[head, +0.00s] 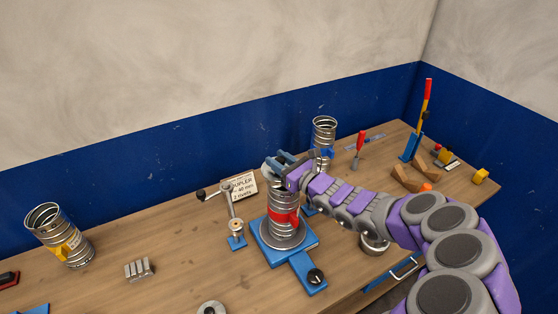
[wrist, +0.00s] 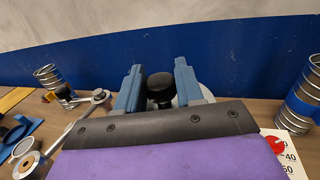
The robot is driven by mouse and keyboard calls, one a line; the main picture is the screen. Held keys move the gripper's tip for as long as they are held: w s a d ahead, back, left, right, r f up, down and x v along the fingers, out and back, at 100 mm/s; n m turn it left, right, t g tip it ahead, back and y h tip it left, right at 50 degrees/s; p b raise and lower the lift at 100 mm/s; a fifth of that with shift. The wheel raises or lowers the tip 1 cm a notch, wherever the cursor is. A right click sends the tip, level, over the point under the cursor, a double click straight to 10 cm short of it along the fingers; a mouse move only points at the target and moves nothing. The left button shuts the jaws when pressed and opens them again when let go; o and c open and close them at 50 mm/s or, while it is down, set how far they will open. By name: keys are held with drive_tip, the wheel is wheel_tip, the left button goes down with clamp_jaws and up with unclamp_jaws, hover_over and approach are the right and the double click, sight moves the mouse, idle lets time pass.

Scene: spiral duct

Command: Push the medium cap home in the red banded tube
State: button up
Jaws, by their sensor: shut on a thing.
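The red banded tube (head: 284,215) is a ribbed metal tube standing upright in a blue base on the bench. My gripper (head: 277,163) is right above the tube's top end. In the wrist view its two blue fingers stand on either side of the cap's black knob (wrist: 160,85), shut on it. Part of the medium cap's pale grey disc (wrist: 183,100) shows behind the knob and the right finger. The gripper hides most of the cap and the tube's mouth, so I cannot tell how deep the cap sits.
A crank arm with a black ball (head: 202,195) stands just left of the tube. A yellow banded tube (head: 72,243) stands far left and another metal tube (head: 323,130) behind right. A small sign (head: 241,186) lies behind the crank.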

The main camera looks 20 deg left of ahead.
drive_tip(key=shift+d, duration=0.2)
drive_tip(key=shift+d, duration=0.3)
drive_tip(key=shift+d, duration=0.2)
idle(1.1)
drive_tip(key=shift+f+b, duration=0.75)
drive_tip(key=shift+f, duration=0.95)
drive_tip(key=o, duration=1.2)
drive_tip(key=shift+o, duration=0.2)
drive_tip(key=shift+s+d, duration=0.15)
drive_tip(key=shift+d, duration=0.4)
drive_tip(key=v, duration=1.6)
